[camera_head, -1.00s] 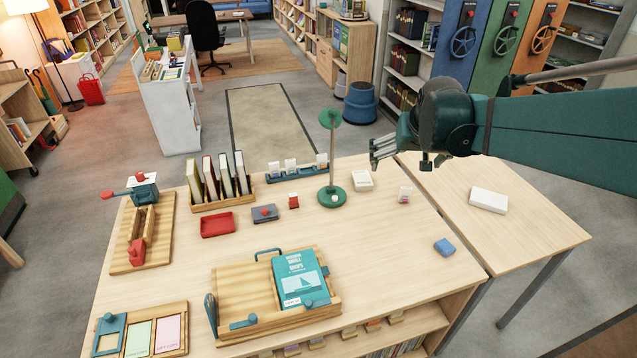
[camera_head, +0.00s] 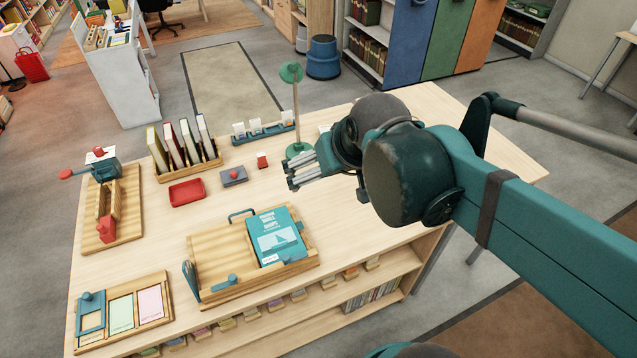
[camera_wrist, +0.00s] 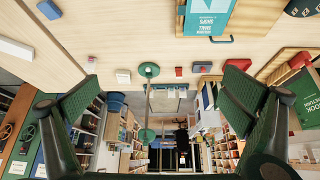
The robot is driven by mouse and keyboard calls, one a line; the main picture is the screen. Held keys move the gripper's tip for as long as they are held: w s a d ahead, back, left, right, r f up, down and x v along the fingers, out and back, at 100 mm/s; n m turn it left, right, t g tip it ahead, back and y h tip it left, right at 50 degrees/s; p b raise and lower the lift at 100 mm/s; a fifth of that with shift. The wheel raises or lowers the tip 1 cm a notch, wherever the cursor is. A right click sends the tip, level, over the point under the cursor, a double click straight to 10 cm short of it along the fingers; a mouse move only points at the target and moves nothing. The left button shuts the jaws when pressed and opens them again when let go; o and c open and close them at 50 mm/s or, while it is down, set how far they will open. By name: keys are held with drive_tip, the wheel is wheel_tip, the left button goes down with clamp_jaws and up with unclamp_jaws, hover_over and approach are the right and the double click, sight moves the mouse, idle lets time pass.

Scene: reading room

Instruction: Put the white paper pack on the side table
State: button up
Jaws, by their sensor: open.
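My gripper (camera_head: 291,176) is over the main table, right of the green stand, its fingers pointing left. In the wrist view its two fingers are wide apart with nothing between them. A plain white block (camera_wrist: 15,47), which looks like the white paper pack, shows at the left of the wrist view, apart from the fingers. It lay flat on the side table (camera_head: 515,160) in the earlier head view; my arm hides it in the head view now. A smaller white item (camera_wrist: 123,76) lies by the green stand on the main table.
The green stand (camera_head: 291,75) rises close behind my gripper. A wooden tray (camera_head: 205,258) with a teal book (camera_head: 275,238) is in front. A book rack (camera_head: 205,168), red tray (camera_head: 187,192) and grey-blue box (camera_head: 233,176) are to the left.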

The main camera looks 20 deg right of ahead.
drive_tip(key=shift+n, duration=0.4)
drive_tip(key=s+a, duration=0.1)
drive_tip(key=s+a+f, duration=0.2)
drive_tip(key=s, duration=0.1)
drive_tip(key=shift+a, duration=0.15)
